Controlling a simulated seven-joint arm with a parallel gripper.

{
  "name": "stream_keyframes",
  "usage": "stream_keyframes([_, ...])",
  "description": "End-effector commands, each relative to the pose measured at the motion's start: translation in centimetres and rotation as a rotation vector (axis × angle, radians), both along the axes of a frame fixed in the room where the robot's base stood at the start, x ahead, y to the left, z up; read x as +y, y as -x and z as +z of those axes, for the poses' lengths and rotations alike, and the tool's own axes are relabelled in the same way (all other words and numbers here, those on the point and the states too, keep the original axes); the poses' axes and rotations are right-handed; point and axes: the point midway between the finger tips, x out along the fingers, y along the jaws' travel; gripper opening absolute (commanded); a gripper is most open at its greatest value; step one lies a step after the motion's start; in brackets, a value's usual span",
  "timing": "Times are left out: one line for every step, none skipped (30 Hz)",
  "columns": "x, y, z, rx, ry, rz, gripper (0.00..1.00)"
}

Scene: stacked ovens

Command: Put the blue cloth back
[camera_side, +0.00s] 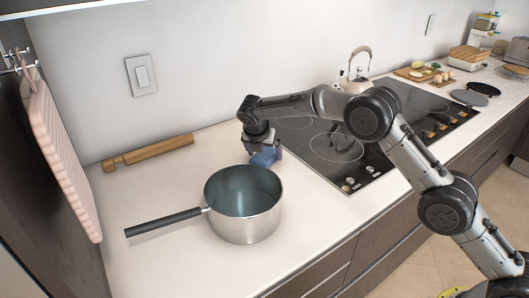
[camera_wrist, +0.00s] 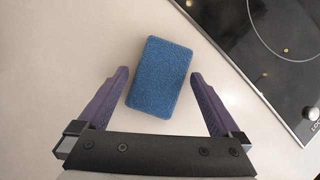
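In the wrist view a blue, rough-textured rectangular pad (camera_wrist: 158,85), which looks like the blue cloth, lies slightly turned on the pale counter. My gripper (camera_wrist: 159,73) is open, with one purple finger on each side of the pad's lower part and gaps between. In the side view my gripper (camera_side: 264,155) points down at the counter between the pot and the hob. Blue shows at its tip there, but I cannot clearly separate pad from fingers.
A steel pot (camera_side: 246,226) with a black handle stands close in front of my gripper. The hob (camera_side: 390,125) lies to the right, with a kettle (camera_side: 357,72) behind. A rolling pin (camera_side: 150,152) lies by the wall. A pink checked cloth (camera_side: 62,155) hangs at the left.

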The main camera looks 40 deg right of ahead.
Motion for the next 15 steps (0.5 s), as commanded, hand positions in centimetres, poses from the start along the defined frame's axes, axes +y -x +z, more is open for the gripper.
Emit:
stream_keyframes([0.0, 0.0, 0.1, 0.000, 0.000, 0.000, 1.00])
stream_keyframes([0.0, 0.0, 0.2, 0.000, 0.000, 0.000, 1.00])
stream_keyframes([0.0, 0.0, 0.4, -0.001, -0.001, 0.000, 1.00])
stream_keyframes([0.1, 0.1, 0.6, -0.001, -0.001, 0.000, 1.00])
stream_keyframes([0.3, 0.2, 0.9, -0.001, -0.001, 0.000, 1.00])
stream_keyframes([0.5, 0.3, 1.3, -0.001, -0.001, 0.000, 1.00])
stream_keyframes([0.7, 0.5, 1.7, -0.002, 0.000, 0.001, 1.00])
stream_keyframes([0.9, 0.6, 2.2, -0.003, -0.001, 0.002, 1.00])
stream_keyframes([1.2, 0.9, 2.9, -0.003, -0.001, 0.001, 1.00])
stream_keyframes([1.4, 1.1, 3.4, -0.003, -0.001, 0.003, 1.00])
stream_keyframes([1.7, 1.2, 4.0, -0.003, -0.001, 0.003, 1.00])
stream_keyframes([2.0, 1.6, 4.7, -0.002, -0.001, 0.002, 1.00])
stream_keyframes([2.2, 1.7, 5.3, -0.002, -0.001, 0.002, 1.00])
stream_keyframes([2.5, 1.9, 5.8, -0.002, -0.001, 0.002, 1.00])
stream_keyframes([2.8, 2.2, 6.5, -0.002, -0.001, 0.002, 1.00])
